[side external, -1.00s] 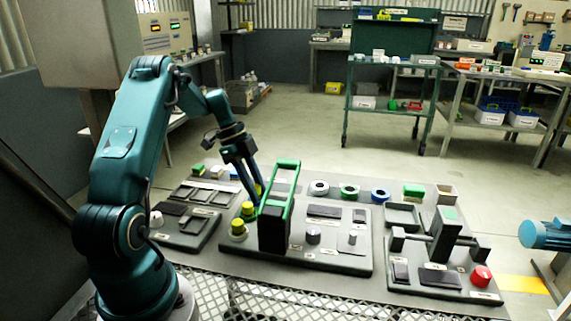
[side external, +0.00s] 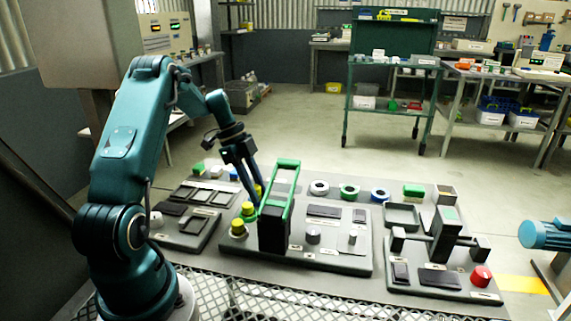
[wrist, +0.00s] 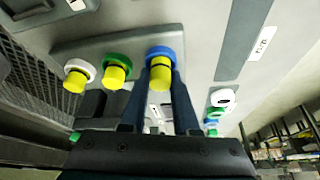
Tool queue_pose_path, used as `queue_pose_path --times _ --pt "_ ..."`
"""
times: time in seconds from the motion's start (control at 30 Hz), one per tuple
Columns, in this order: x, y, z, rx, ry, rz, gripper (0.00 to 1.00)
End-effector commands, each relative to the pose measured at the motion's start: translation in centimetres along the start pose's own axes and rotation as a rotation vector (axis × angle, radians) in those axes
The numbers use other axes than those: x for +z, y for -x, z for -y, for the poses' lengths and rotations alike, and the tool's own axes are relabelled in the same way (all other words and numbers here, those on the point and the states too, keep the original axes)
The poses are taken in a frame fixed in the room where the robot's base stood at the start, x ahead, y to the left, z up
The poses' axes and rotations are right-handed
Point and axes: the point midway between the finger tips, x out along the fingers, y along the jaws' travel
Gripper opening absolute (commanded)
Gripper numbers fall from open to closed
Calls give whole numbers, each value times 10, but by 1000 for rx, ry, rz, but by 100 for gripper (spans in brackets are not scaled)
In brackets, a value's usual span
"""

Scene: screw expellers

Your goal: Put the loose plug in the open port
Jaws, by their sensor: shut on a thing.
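Three yellow plugs stand in a row on the middle board. The one in the white ring (wrist: 75,80) and the one in the green ring (wrist: 115,75) are clear of my gripper. My gripper (wrist: 160,98) is shut on the third yellow plug (wrist: 160,76), which is at the blue ring (wrist: 161,51). In the wrist view this plug overlaps the blue ring; I cannot tell how deep it sits. In the side view my gripper (side external: 255,200) reaches down behind the green-handled black block, which partly hides the fingertips.
The black block with a green handle (side external: 287,175) stands close to the right of my fingers. White (side external: 319,188), green (side external: 349,192) and blue (side external: 380,195) rings lie at the board's back. Boards with other parts lie on both sides.

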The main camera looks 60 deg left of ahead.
Motion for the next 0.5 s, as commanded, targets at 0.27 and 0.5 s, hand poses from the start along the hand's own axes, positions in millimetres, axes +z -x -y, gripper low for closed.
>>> queue_pose_path --times 0.27,0.5 --pt "4 -14 -3 15 -4 7 0" --pt "5 -14 -3 15 -5 7 41"
